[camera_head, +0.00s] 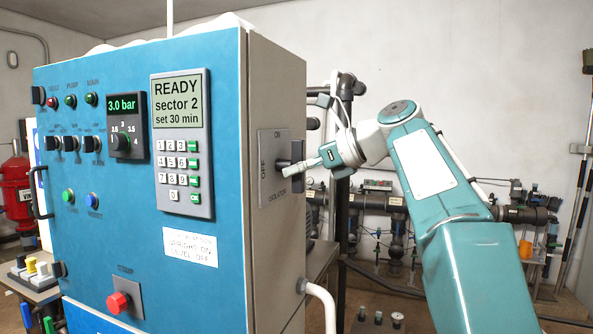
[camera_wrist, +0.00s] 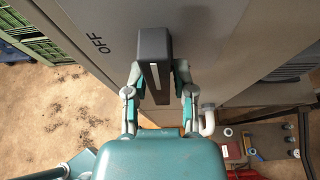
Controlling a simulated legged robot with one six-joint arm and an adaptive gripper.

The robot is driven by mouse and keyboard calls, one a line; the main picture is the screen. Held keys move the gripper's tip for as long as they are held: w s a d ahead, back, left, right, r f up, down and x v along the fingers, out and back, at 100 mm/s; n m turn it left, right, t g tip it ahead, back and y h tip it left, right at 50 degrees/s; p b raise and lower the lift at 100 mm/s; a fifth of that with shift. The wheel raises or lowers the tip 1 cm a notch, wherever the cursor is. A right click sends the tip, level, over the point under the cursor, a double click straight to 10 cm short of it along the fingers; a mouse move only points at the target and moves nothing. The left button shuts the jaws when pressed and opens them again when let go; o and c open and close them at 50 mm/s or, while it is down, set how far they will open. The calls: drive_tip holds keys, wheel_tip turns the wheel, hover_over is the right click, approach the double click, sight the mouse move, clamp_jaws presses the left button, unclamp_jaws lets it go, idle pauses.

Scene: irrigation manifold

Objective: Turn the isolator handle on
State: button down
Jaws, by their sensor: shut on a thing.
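The isolator handle (camera_head: 297,150) is a dark block on a grey plate (camera_head: 266,168) on the right side of the blue cabinet. The plate is marked ON at the top, OFF at the left and ISOLATOR below. My gripper (camera_head: 305,163) is at the handle, reaching in from the right. In the wrist view the handle (camera_wrist: 154,44) stands between the two fingers of my gripper (camera_wrist: 156,75), which are shut on its sides. OFF is printed to the left of it there. My fingers partly hide the handle in the head view, so its exact angle is hard to tell.
The cabinet front (camera_head: 120,230) carries a keypad and screen reading READY, a 3.0 bar dial, several switches, and a red button (camera_head: 118,302). A label (camera_head: 190,246) mentions upright on, level off. A white pipe (camera_head: 322,300) leaves the cabinet below the plate. Pipework (camera_head: 395,205) stands behind my arm.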

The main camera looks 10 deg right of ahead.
drive_tip(key=c, duration=0.6)
unclamp_jaws()
drive_tip(key=shift+r, duration=0.3)
drive_tip(key=shift+w+f, duration=0.1)
drive_tip(key=shift+d, duration=0.15)
drive_tip(key=v, duration=1.2)
drive_tip(key=shift+f, duration=0.15)
